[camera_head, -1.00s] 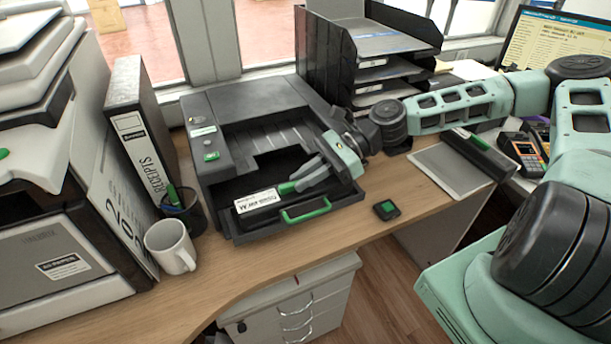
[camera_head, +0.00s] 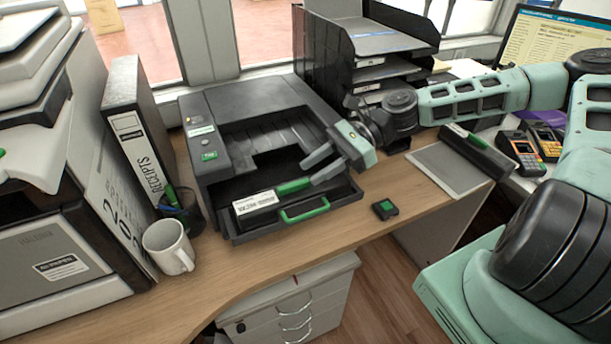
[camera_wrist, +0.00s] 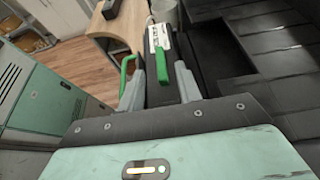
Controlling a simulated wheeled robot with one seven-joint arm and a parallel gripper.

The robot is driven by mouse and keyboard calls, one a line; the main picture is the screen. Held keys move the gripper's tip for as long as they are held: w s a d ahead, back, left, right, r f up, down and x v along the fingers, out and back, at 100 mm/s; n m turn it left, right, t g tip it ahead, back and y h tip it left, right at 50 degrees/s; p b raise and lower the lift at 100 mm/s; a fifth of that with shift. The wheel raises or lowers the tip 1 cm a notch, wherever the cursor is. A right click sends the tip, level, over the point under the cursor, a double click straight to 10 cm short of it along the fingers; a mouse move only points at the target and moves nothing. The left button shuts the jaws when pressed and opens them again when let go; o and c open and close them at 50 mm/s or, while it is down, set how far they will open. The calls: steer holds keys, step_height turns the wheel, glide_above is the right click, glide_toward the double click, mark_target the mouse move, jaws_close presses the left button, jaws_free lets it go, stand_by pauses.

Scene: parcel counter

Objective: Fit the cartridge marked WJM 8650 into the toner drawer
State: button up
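The toner drawer (camera_head: 331,203) of the dark printer is pulled out, with its green handle (camera_head: 304,210) in front. A black cartridge (camera_head: 276,209) with a white label and green grip lies in the drawer's front part; I cannot tell whether it is fully seated. Its label is too small to read surely. In the wrist view the two fingers (camera_wrist: 160,88) stand apart on either side of the cartridge's near end, with the green grip (camera_wrist: 163,65) beyond.
The grey mat (camera_head: 440,174) is on the right of the desk, near a card terminal (camera_head: 523,152). A black letter tray (camera_head: 325,60) stands behind. A mug (camera_head: 168,247), pen cup (camera_head: 186,212) and binder (camera_head: 135,130) are left. A small black-green block (camera_head: 384,209) lies in front.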

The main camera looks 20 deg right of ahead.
steer(key=v, duration=0.8)
steer(key=s+a+n+g+h, duration=0.1)
steer(key=a, duration=0.1)
steer(key=s+a+f+n+g+h, duration=0.1)
steer(key=a+n, duration=0.1)
steer(key=s+a+f+n+g+h, duration=0.1)
steer(key=s+a, duration=0.1)
steer(key=shift+s+a+f+n+g, duration=0.1)
steer(key=shift+a+f+n+g, duration=0.15)
steer(key=shift+a+n+g, duration=0.15)
steer(key=s+a+n+h, duration=0.1)
steer(key=s+n, duration=0.1)
steer(key=s+a+n+g+h, duration=0.1)
steer(key=s+n+h, duration=0.1)
steer(key=s+a+f+n+h, duration=0.1)
steer(key=s+a+n+h, duration=0.1)
steer(key=shift+a+g, duration=0.15)
steer(key=shift+g, duration=0.15)
steer(key=s+a+r+n+t+h, duration=0.4)
steer(key=s+r+n, duration=0.5)
steer(key=n, duration=0.5)
steer(key=shift+s+a+n+t+h, duration=0.4)
steer(key=shift+a+t, duration=0.3)
steer(key=shift+a, duration=0.25)
steer(key=shift+r, duration=0.1)
steer(key=shift+r+p, duration=0.55)
